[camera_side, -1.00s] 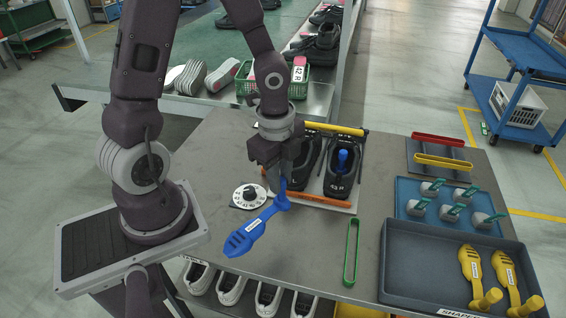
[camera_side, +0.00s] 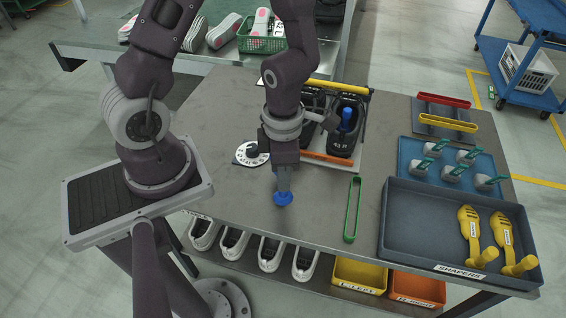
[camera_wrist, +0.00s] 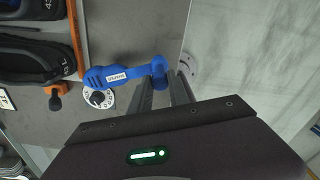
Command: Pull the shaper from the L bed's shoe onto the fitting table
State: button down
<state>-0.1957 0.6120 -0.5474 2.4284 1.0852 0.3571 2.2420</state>
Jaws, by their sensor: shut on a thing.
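My gripper (camera_side: 283,180) is shut on a blue shaper (camera_side: 284,198), low over the front part of the grey fitting table (camera_side: 215,115). In the side view only a blue end shows below the jaws; my gripper hides the rest. In the wrist view the jaws (camera_wrist: 167,88) grip one end of the shaper (camera_wrist: 118,74), and its body extends left. I cannot tell whether it touches the table. The black L bed shoe (camera_side: 309,118) is mostly behind my arm. The other black shoe (camera_side: 344,138), marked 43 R, holds a blue shaper (camera_side: 347,119).
A dial (camera_side: 250,154) lies left of the beds. An orange bar (camera_side: 327,158) and yellow bar (camera_side: 340,88) border the beds. A green loop (camera_side: 352,209) lies right of my gripper. The grey SHAPERS tray (camera_side: 425,256) holds two yellow shapers. The table's front left is clear.

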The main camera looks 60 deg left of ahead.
aim_at(281, 198)
notch_tip(281, 198, down, 4)
jog(key=shift+s+f, duration=0.15)
jog(key=shift+f, duration=0.9)
jog(key=c, duration=1.2)
grip_release()
jog(key=shift+o, duration=0.2)
jog(key=shift+r, duration=4.55)
